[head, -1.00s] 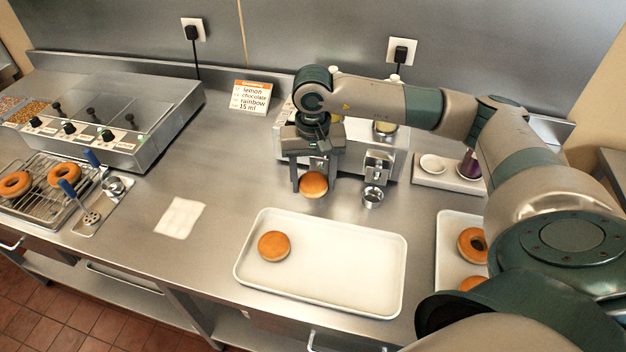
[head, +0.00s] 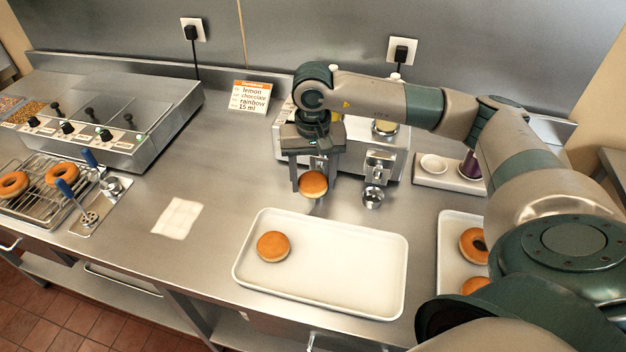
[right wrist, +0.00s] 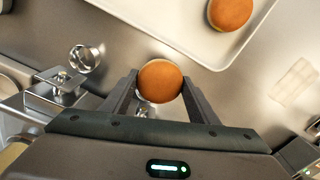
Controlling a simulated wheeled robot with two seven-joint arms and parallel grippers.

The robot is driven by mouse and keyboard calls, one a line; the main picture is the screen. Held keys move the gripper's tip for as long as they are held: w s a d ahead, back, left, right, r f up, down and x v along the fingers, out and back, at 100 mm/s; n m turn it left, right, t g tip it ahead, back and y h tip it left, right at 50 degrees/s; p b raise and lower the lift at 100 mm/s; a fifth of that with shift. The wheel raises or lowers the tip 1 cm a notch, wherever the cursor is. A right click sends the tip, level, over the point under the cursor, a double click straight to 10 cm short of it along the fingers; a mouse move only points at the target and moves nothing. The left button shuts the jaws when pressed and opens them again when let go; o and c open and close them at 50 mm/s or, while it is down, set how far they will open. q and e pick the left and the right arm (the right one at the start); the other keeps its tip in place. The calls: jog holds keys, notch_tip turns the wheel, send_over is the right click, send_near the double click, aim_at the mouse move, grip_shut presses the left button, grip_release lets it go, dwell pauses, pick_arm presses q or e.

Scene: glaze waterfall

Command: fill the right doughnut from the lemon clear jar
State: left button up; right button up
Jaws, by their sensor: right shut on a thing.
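My right gripper (head: 313,186) is shut on a round brown doughnut (head: 313,184) in front of the filling machine (head: 398,150). In the right wrist view the doughnut (right wrist: 160,81) sits between the two fingers (right wrist: 158,92). A second doughnut without a hole (head: 273,246) lies on the left part of the white tray (head: 345,275); it also shows in the right wrist view (right wrist: 230,12). One jar top (head: 385,127) with yellowish contents shows on the machine; my arm hides much of the rest. My left gripper is not in view.
A small metal cup (head: 372,197) stands below the machine's right spout. A second tray (head: 449,250) with ring doughnuts is at the right. A napkin (head: 177,218) and glazing station (head: 120,120) are at the left.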

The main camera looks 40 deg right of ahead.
aim_at(317, 167)
jog(key=shift+w+d+b, duration=1.2)
jog(key=shift+w+d, duration=0.05)
jog(key=shift+d, duration=0.25)
dwell(1.5)
jog(key=shift+s+a+b, duration=0.3)
jog(key=shift+s+a, duration=0.3)
jog(key=shift+a, duration=0.1)
dwell(3.1)
jog(key=shift+s+a+b, duration=0.45)
jog(key=shift+s+a, duration=0.75)
jog(key=shift+a, duration=0.25)
